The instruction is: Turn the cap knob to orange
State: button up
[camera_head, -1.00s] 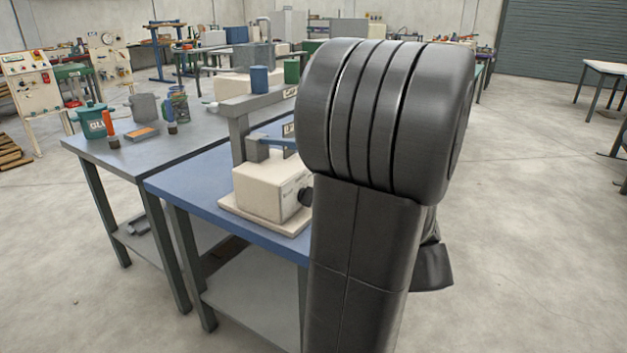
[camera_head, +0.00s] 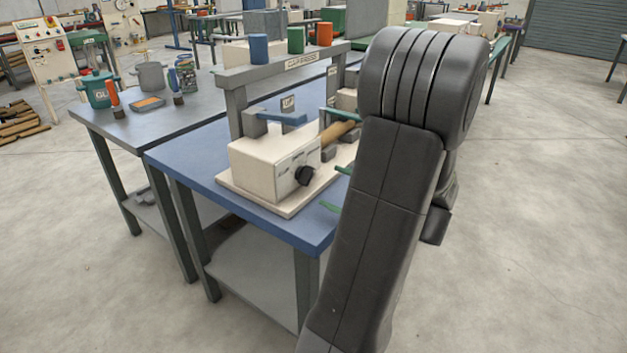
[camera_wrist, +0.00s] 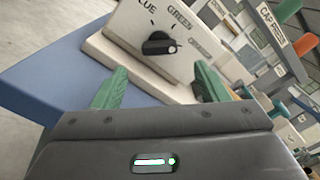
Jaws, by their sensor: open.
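The black cap knob (camera_head: 304,176) sits on the front face of a cream control box (camera_head: 262,160) on the blue table. In the wrist view the knob (camera_wrist: 158,45) has BLUE, GREEN and a partly legible ORANGE label around it. A small pale mark shows on the knob's right side; I cannot tell its exact setting. My gripper (camera_wrist: 158,86) is open and empty. Its two green fingers lie either side of the knob in the picture, short of it and apart from it. In the head view its green fingertips (camera_head: 337,189) show right of the knob.
The CAP PRESS beam (camera_head: 280,66) stands above the box, with blue (camera_head: 258,48), green (camera_head: 296,40) and orange (camera_head: 325,33) caps on top. A wooden roller (camera_head: 338,132) lies behind the box. The blue table's (camera_head: 275,232) front edge is bare. Open floor lies right.

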aim_at(311, 178)
jog(key=x, duration=0.7)
jog(key=shift+d, duration=0.1)
jog(key=shift+c, duration=0.5)
jog(key=c, duration=0.9)
jog(key=shift+r+m+p, duration=0.2)
jog(key=shift+m+p, duration=0.8)
jog(key=shift+p, duration=0.2)
jog(key=shift+f+m+p, duration=0.25)
jog(key=shift+m+p, duration=0.2)
jog(key=shift+m, duration=0.15)
jog(key=shift+s, duration=0.1)
jog(key=o, duration=1)
